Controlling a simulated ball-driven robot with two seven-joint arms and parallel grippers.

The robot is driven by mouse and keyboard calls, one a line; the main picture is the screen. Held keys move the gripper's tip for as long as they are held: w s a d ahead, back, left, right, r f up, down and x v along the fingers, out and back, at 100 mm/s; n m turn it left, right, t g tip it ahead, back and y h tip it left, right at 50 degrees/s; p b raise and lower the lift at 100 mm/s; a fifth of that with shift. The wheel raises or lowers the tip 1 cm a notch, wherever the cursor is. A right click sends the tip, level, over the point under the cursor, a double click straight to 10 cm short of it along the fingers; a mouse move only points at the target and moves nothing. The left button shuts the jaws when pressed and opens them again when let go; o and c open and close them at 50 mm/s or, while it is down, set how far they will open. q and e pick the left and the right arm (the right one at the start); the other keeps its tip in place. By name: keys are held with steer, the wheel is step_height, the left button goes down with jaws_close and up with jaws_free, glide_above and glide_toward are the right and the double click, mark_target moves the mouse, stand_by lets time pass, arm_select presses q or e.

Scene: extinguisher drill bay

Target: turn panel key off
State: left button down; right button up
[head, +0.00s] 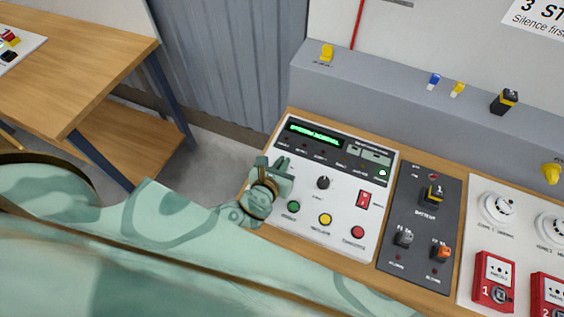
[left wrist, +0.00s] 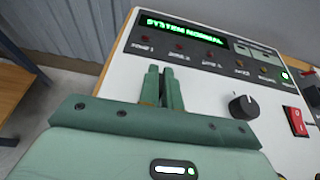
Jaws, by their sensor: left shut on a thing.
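The white control panel (head: 340,215) has a lit green display (head: 315,134), which reads SYSTEM NORMAL in the left wrist view (left wrist: 182,28). My left gripper (head: 274,168) is over the panel's left part, left of the black knob (head: 323,183). In the left wrist view its fingers (left wrist: 162,86) are close together, pointing at the panel face below the row of small lamps. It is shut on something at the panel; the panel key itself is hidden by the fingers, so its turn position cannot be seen. My right gripper is not in view.
Green, yellow (head: 325,219) and red buttons line the panel's lower part. A red rocker switch (head: 363,199) is right of the knob. A dark battery panel (head: 420,225) and red call boxes (head: 493,282) stand further right. A wooden table (head: 75,60) is at the left.

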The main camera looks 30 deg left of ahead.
arm_select(q)
steer(key=c, duration=1.6)
jaws_free()
steer(key=p+v, duration=0.1)
steer(key=v, duration=1.5)
steer(key=shift+s, duration=0.15)
